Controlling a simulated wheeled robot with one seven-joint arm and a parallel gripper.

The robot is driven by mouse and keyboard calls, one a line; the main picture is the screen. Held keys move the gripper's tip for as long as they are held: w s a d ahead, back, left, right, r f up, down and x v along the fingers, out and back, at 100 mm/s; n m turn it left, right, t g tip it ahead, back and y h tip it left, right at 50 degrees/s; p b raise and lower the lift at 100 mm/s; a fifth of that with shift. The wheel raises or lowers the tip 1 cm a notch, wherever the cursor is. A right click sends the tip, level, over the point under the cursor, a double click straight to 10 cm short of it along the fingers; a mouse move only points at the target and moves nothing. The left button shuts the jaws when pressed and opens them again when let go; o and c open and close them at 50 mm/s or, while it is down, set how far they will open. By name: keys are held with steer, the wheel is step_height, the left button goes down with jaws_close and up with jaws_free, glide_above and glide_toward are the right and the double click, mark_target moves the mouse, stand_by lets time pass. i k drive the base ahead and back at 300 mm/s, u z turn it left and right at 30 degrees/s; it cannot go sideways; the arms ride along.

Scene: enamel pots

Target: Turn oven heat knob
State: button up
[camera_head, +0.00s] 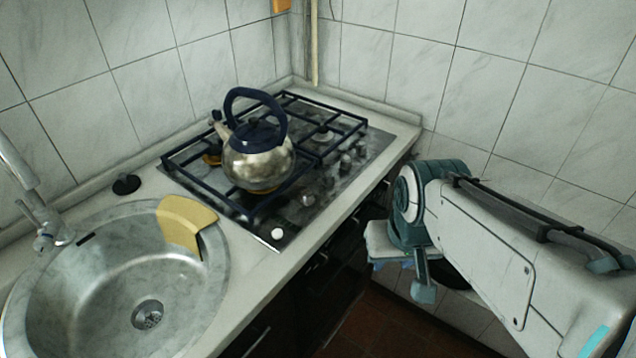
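The oven's dark front (322,283) is below the counter edge, in deep shade. A few small pale glints (318,260) show near its top, but I cannot make out which of them is the heat knob. My arm comes in from the right and bends down in front of the oven side of the counter. My gripper (388,252) is at the arm's lower end, right of the oven front and apart from the visible glints. Its fingers are partly hidden and dark, so their opening is unclear. My arm hides the far part of the oven front.
A gas hob (350,185) with black grates and several top knobs (308,200) is set in the counter. A steel kettle (258,160) stands on it. A round sink (80,290) with a yellow board (183,222) is at left. Tiled wall (520,110) closes the right.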

mark_target(321, 257)
steer(key=z, duration=2.3)
steer(key=k, duration=0.55)
steer(key=u, duration=1.2)
